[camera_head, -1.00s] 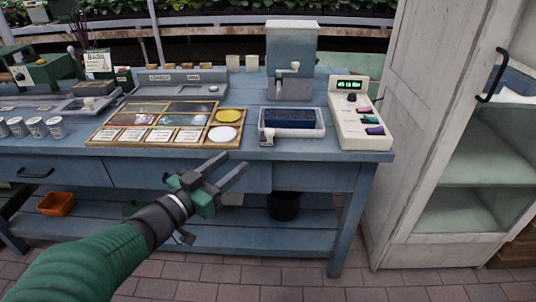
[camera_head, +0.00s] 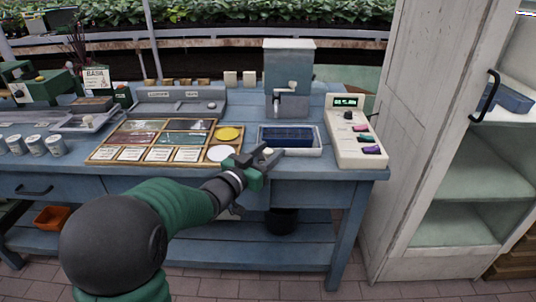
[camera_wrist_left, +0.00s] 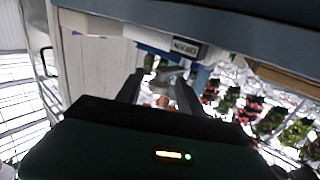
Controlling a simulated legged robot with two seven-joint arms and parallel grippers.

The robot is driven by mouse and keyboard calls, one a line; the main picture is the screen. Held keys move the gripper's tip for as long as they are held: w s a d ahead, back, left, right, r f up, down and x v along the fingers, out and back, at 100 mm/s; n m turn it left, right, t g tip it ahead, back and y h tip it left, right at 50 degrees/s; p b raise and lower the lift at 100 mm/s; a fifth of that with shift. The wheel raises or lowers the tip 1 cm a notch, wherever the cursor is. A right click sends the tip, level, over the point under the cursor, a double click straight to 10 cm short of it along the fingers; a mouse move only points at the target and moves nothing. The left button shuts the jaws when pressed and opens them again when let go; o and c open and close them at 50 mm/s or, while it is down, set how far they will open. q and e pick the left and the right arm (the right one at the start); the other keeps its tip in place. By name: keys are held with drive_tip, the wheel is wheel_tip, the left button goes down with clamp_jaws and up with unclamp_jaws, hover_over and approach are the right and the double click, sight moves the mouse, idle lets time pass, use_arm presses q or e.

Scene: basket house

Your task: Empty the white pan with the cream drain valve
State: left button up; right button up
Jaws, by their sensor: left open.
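The white pan (camera_head: 318,148) sits at the bench's front edge with a dark blue slab (camera_head: 286,136) inside it. The cream drain valve (camera_head: 268,152) is at the pan's front left, partly hidden by my left gripper (camera_head: 262,158). My left gripper is open, its fingers up close to the valve. In the left wrist view, a DRAIN label (camera_wrist_left: 186,47) shows beyond the two open fingers of my left gripper (camera_wrist_left: 159,84). A pale shape lies between the fingers; I cannot tell whether it touches them. My right gripper is not in view.
A grey-blue dispenser (camera_head: 289,70) stands behind the pan, and a cream control box (camera_head: 356,135) stands right of it. A wooden-framed sorting tray (camera_head: 110,148) lies to the left. A black bucket (camera_head: 281,221) is on the shelf below the pan. A white cabinet (camera_head: 425,120) stands at right.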

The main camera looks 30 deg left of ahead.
use_arm(q)
drive_tip(key=shift+c, duration=0.4)
drive_tip(key=shift+d, duration=0.1)
clamp_jaws()
